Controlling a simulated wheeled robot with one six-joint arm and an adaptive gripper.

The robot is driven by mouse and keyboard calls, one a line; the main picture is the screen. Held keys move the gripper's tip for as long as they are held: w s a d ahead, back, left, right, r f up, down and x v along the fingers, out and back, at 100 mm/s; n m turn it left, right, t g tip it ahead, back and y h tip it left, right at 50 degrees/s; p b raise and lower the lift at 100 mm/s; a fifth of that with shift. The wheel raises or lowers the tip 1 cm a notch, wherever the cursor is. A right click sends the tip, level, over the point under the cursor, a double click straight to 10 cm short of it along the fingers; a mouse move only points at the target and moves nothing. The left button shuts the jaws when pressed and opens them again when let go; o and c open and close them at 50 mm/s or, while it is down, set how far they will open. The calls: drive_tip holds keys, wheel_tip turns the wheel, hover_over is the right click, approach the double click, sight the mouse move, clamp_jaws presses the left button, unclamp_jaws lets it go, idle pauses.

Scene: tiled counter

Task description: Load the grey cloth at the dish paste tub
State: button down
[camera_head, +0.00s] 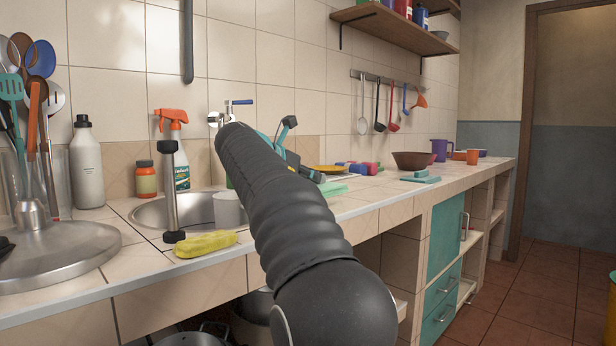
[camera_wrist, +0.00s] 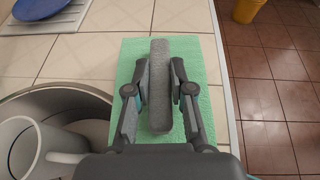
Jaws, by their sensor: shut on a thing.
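In the wrist view my gripper (camera_wrist: 160,95) is shut on the grey cloth (camera_wrist: 160,65), a long, narrow, speckled grey piece held upright between the two fingers. The cloth is over a light green mat (camera_wrist: 205,60) on the counter; I cannot tell whether it touches it. In the head view my gripper is mostly hidden behind my black arm, and the grey cloth cannot be made out. I cannot clearly identify the dish paste tub; an orange jar with a dark lid (camera_head: 146,180) stands by the wall left of the sink.
The sink (camera_wrist: 85,100) holds a white mug (camera_wrist: 35,145). A blue plate (camera_wrist: 38,8) lies on a rack at upper left. A yellow cloth (camera_head: 205,244) lies at the counter's front edge. A spray bottle (camera_head: 178,160) stands behind the sink. A brown bowl (camera_head: 412,160) stands farther right.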

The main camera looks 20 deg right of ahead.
drive_tip(key=shift+f, duration=0.15)
wheel_tip(320, 180, up, 5)
drive_tip(key=p, duration=0.6)
drive_tip(key=shift+r, duration=1.1)
drive_tip(key=shift+f, duration=0.75)
wheel_tip(320, 180, down, 5)
drive_tip(key=b, duration=0.5)
drive_tip(key=shift+f, duration=0.1)
drive_tip(key=shift+r, duration=0.2)
